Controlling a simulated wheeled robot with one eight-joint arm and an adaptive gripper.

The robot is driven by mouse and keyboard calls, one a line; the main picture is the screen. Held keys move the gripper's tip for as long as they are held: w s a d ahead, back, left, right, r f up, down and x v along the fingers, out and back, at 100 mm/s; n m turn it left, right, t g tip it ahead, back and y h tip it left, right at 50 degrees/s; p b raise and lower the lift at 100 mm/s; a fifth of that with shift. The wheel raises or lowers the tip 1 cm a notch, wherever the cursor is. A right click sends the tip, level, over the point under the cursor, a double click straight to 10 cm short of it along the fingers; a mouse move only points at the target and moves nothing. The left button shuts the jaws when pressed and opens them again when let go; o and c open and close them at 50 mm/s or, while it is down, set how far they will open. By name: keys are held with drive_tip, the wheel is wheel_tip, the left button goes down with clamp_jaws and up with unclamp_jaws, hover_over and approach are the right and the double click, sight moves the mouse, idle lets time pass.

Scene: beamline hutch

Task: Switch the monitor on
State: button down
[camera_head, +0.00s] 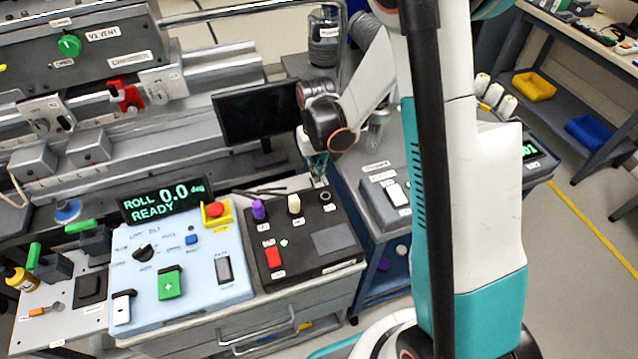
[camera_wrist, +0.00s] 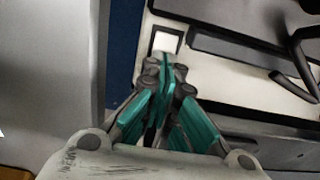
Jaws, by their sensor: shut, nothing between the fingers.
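The monitor (camera_head: 255,112) is a dark, blank screen at the back of the bench in the head view. My gripper (camera_head: 319,172) points down below and right of it, behind the black control box. In the wrist view my gripper (camera_wrist: 166,64) has its teal fingers together and empty. Its fingertips are at the lower edge of a white square switch (camera_wrist: 167,41) in a dark frame on a cream surface. I cannot tell whether they touch it. The switch is hidden in the head view.
The black control box (camera_head: 333,241) with knobs and a red switch stands close in front of my gripper. A pale blue panel (camera_head: 205,275) with a lit display (camera_head: 166,200) is to its left. A grey switch box (camera_head: 384,200) is to the right.

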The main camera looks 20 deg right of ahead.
drive_tip(key=shift+f+b, duration=0.5)
drive_tip(key=shift+f, duration=0.15)
drive_tip(key=shift+r, duration=0.1)
drive_tip(key=shift+r+p, duration=2.2)
drive_tip(key=shift+r, duration=1.25)
drive_tip(key=s+r+t, duration=0.2)
drive_tip(key=s+r, duration=0.2)
drive_tip(key=r, duration=0.4)
drive_tip(key=s+r+t, duration=0.1)
drive_tip(key=s+r, duration=0.2)
drive_tip(key=r, duration=0.4)
drive_tip(key=s+r+t, duration=0.4)
drive_tip(key=s+r, duration=0.2)
drive_tip(key=s, duration=0.6)
drive_tip(key=shift+s+r, duration=0.2)
drive_tip(key=shift+r, duration=0.2)
